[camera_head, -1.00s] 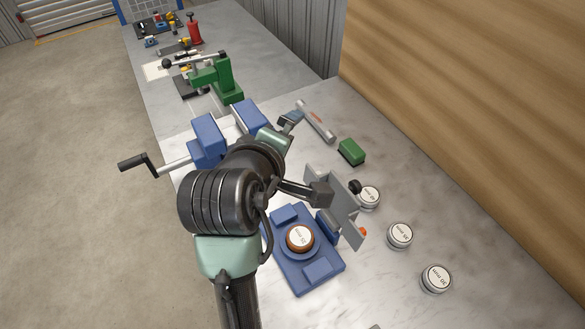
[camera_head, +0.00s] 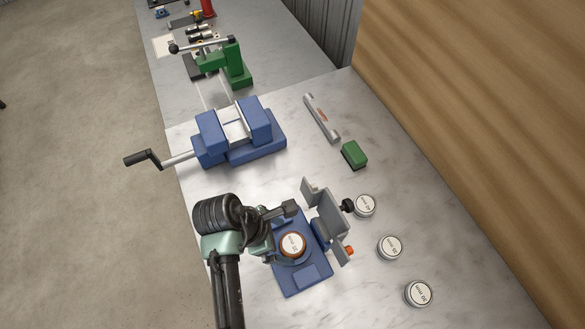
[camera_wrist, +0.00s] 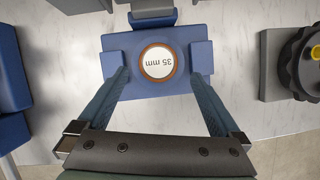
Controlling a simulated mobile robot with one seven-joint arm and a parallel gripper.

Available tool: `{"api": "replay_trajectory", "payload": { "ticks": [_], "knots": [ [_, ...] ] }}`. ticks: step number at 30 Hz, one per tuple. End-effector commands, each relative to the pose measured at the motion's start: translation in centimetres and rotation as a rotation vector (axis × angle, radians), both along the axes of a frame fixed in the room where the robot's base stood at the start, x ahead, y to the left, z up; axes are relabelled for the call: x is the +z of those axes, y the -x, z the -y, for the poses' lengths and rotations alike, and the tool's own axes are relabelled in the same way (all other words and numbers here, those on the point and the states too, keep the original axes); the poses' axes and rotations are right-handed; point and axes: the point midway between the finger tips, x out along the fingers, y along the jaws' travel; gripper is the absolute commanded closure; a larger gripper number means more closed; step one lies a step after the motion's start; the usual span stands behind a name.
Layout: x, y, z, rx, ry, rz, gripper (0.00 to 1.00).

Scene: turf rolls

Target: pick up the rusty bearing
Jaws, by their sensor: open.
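The rusty bearing (camera_head: 292,245) is a round piece with a rusty brown rim and a white label on top. It lies flat in the blue fixture (camera_head: 309,277) on the marble bench top. In the wrist view the bearing (camera_wrist: 158,62) shows a "35 mm" label and sits between two raised blue blocks of the fixture (camera_wrist: 150,93). My gripper (camera_wrist: 158,80) is open and empty. Its two fingers reach toward the fixture, one on each side of the bearing in the picture. I cannot tell how high above it they are.
A grey hinged bracket (camera_head: 328,221) with a black knob stands upright beside the fixture. Several silver labelled discs, one of them here (camera_head: 390,247), lie to the right. A blue vise (camera_head: 240,135), green block (camera_head: 354,154) and grey bar (camera_head: 321,118) are farther back.

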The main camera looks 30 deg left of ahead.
Motion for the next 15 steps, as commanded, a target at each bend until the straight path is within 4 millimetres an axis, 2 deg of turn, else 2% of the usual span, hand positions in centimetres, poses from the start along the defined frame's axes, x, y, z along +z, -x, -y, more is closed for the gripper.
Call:
{"api": "replay_trajectory", "payload": {
  "ticks": [15],
  "knots": [
    [-4.6,-1.5,1.5,-0.003,-0.002,0.000,0.00]
  ]
}}
